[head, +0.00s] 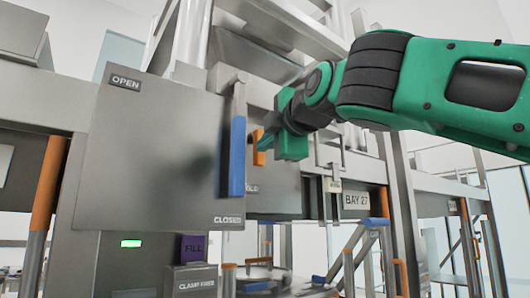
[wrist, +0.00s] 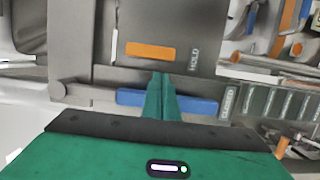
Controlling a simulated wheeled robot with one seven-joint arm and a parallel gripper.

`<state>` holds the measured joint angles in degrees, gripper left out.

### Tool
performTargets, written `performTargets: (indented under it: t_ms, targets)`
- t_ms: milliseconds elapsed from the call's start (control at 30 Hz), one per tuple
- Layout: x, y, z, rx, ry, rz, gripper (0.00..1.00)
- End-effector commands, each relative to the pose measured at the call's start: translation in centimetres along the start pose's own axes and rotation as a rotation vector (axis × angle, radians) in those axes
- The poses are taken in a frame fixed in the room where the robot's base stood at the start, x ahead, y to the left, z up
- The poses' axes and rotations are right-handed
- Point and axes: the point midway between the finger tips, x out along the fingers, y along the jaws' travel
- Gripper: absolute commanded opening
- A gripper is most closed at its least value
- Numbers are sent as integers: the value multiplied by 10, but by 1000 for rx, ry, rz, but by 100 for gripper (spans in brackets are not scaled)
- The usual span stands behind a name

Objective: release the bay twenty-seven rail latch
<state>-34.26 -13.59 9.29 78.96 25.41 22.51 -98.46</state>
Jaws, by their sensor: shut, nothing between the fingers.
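My gripper (head: 264,138) is shut and empty, with its fingertips near an orange handle (head: 258,158) on a grey panel marked HOLD. The wrist view shows the closed green fingers (wrist: 161,80) pointing toward this orange handle (wrist: 150,49). The fingers overlap a blue bar (wrist: 195,106) in that view; I cannot tell whether they touch it. In the head view the blue bar (head: 237,157) stands upright beside a plate marked OPEN and CLOSED. A BAY 27 sign (head: 356,200) is right of the HOLD panel. No part is labelled as the rail latch.
The large grey OPEN/CLOSED plate (head: 150,155) stands left of the gripper. Metal posts and rails crowd the right, below my arm.

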Motion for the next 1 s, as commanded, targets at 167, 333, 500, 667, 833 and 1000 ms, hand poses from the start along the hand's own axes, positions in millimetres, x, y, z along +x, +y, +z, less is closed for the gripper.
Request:
performTargets:
  t_ms: [167, 333, 500, 667, 833, 1000]
  targets:
    - [33, -1, -2, -1, 2, -2, 0]
    - [58, -1, -1, -1, 0, -1, 0]
    - [74, -1, -1, -1, 2, -1, 0]
    - [79, 0, 0, 0, 1, 0, 0]
    - [79, 0, 0, 0, 0, 0, 0]
    - [78, 0, 4, -2, -1, 0, 0]
